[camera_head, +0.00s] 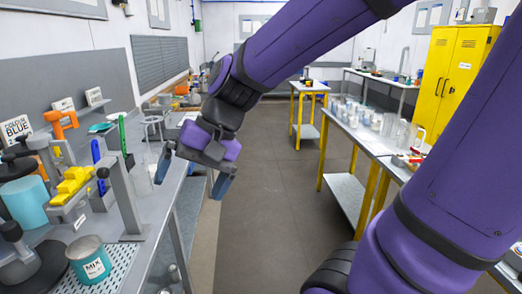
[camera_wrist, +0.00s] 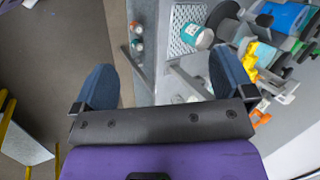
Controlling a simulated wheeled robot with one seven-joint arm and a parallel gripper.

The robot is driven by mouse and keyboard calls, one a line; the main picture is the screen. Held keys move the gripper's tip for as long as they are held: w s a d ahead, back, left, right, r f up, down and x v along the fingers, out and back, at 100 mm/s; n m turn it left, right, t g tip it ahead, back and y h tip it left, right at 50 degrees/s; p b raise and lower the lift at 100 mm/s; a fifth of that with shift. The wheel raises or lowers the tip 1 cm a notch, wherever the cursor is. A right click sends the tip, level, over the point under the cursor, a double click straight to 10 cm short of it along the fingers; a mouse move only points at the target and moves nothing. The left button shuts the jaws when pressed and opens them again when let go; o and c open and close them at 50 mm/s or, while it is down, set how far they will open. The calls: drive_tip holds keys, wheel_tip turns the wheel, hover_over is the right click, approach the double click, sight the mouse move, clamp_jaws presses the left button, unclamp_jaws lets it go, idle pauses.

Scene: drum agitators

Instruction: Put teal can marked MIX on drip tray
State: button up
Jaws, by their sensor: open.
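The teal can marked MIX (camera_head: 90,262) stands upright at the lower left of the head view, with a white label. It also shows near the top of the wrist view (camera_wrist: 203,39). A light perforated plate (camera_head: 121,262), which looks like the drip tray, lies at the can's right; it shows in the wrist view too (camera_wrist: 184,36). The can overlaps the plate's edge in view, and I cannot tell whether it rests on it. My gripper (camera_head: 193,176) is open and empty, above and beyond the can near the bench edge. Both fingers (camera_wrist: 165,80) show in the wrist view.
A grey upright stand (camera_head: 125,200) rises behind the plate. Yellow blocks (camera_head: 73,185), a blue cylinder (camera_head: 25,203) and a black round base (camera_head: 35,270) crowd the bench's left. Small bottles (camera_wrist: 136,37) sit below the bench edge. The aisle floor (camera_head: 270,190) is clear.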

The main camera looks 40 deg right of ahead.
drive_tip(key=s+d+r+n+t+h, duration=0.4)
drive_tip(key=s+d, duration=0.3)
drive_tip(key=d, duration=0.2)
drive_tip(key=shift+d+r+h, duration=0.2)
drive_tip(key=shift+r+h, duration=0.3)
drive_tip(key=shift+h, duration=0.4)
drive_tip(key=shift+s, duration=0.1)
